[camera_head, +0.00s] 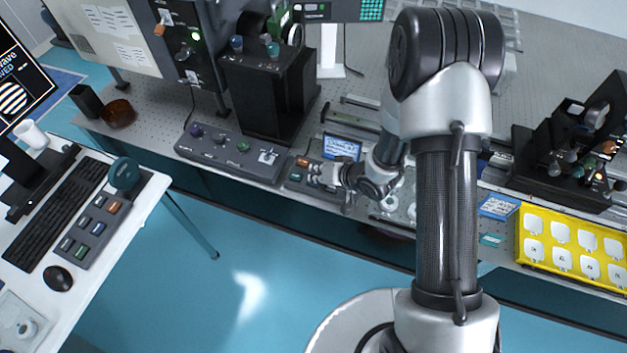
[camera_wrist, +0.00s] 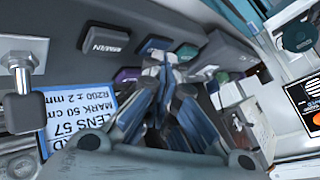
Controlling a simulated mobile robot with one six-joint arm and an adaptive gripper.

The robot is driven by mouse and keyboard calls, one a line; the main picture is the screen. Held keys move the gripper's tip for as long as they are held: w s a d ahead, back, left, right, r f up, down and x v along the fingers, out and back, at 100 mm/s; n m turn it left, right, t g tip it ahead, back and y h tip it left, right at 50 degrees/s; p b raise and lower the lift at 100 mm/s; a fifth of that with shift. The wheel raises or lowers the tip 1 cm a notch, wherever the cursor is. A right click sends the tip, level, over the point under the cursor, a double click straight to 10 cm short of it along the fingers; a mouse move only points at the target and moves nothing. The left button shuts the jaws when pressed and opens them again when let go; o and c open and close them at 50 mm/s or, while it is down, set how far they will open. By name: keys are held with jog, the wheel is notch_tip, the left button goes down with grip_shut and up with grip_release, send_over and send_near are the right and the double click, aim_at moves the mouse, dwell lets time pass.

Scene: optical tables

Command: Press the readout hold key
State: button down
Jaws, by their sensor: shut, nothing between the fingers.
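A small dark key box (camera_head: 292,186) stands at the table's front edge, with an orange key (camera_head: 303,161) and green keys beside it. My gripper (camera_head: 314,173) is at this box, its shut, empty fingertips over or beside the keys. The lettering is too blurred to tell which is the readout hold key. I cannot tell whether the fingertips touch a key; they hide part of the box.
A blue-edged lens card (camera_head: 341,148) stands just behind my gripper; it is close by in the wrist view (camera_wrist: 90,118). A longer knob panel (camera_head: 228,154) lies to the left. A yellow tray (camera_head: 520,250) is to the right. Open floor lies in front.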

jog(key=shift+r, duration=0.1)
jog(key=shift+r+p, duration=0.75)
jog(key=shift+p, duration=0.1)
notch_tip(320, 180, up, 5)
jog(key=p, duration=0.4)
jog(key=shift+p, duration=0.3)
dwell(0.4)
